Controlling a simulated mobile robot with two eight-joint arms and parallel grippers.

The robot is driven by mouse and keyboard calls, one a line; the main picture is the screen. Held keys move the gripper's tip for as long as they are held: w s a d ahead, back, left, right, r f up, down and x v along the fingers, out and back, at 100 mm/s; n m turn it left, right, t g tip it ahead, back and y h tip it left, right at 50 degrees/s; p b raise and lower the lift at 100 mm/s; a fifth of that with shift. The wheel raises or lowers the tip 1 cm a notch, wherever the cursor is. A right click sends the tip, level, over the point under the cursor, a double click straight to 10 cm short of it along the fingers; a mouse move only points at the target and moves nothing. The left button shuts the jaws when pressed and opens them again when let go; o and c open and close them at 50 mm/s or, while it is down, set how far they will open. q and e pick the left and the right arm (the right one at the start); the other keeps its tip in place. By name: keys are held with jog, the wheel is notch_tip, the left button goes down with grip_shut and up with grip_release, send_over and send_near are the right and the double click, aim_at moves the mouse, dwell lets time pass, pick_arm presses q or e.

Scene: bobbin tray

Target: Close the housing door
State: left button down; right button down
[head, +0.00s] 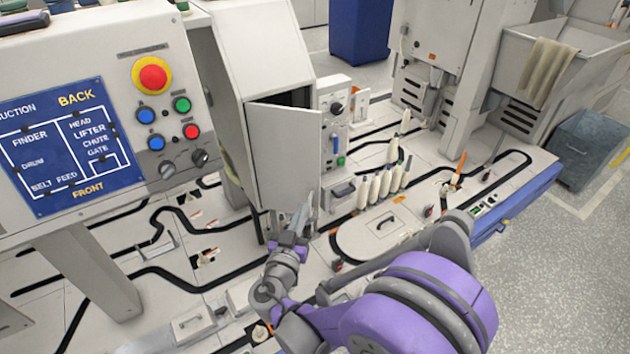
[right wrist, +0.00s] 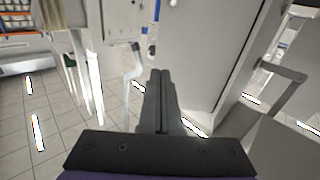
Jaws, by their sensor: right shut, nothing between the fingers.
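The housing (head: 265,45) is a tall off-white cabinet in the middle of the head view. Its door (head: 283,155) is a plain pale panel standing ajar, with a dark gap showing behind its top edge. My right gripper (head: 303,214) is in front of the door's lower right part, close to its edge; I cannot tell whether it touches. In the right wrist view, the gripper's two fingers (right wrist: 158,85) are together with nothing between them. A large pale panel (right wrist: 205,60) stands just right of the fingers there. My left gripper is not in view.
A control panel (head: 150,115) with coloured buttons stands at the left. White bobbins (head: 380,185) stand on the machine bed right of the door. A small control box (head: 337,120) is beside the housing. Black tracks cross the bed. Open floor (head: 560,270) lies at the right.

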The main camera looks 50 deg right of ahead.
aim_at(317, 171)
jog(key=shift+m, duration=0.3)
jog(key=x, duration=1.3)
jog(key=shift+d+f, duration=0.2)
jog(key=shift+f, duration=0.1)
